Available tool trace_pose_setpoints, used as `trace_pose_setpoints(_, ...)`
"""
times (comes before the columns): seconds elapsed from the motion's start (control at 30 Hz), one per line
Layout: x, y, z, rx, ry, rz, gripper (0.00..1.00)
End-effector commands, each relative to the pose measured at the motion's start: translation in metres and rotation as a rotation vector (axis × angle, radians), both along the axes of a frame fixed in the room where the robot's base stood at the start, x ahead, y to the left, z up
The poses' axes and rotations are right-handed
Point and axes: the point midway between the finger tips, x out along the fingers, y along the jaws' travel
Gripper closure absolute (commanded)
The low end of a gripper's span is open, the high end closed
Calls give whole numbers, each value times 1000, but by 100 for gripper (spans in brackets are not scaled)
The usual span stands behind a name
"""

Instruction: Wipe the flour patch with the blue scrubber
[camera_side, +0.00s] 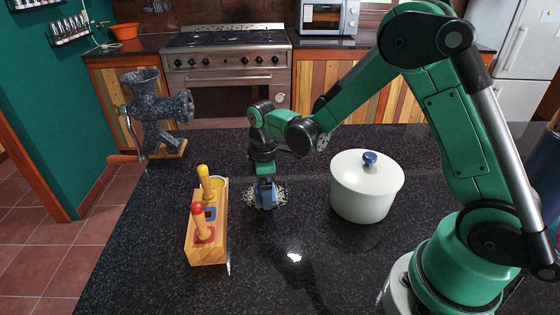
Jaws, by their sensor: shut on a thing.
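My gripper (264,178) points straight down over the dark speckled countertop. It is shut on the blue scrubber (265,196), which is upright below the fingers. The white flour patch (279,194) shows as scattered specks on both sides of the scrubber. The scrubber sits over the middle of the patch and hides that part. It looks to be at or very near the counter surface; I cannot tell whether it touches.
A wooden block (207,245) with red and yellow pegs stands close on the left. A white lidded pot (366,192) with a blue knob stands on the right. A grey meat grinder (152,110) is at back left. The front counter (250,285) is clear.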

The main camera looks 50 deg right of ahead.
Motion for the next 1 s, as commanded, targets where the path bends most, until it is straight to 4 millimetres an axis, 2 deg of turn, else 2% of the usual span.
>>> trace_pose_setpoints(0.57,37,37,-1,0,0,2,64)
trace_pose_setpoints(0.63,42,30,2,0,0,-3,64)
trace_pose_setpoints(1.0,17,6,0,0,0,-2,64)
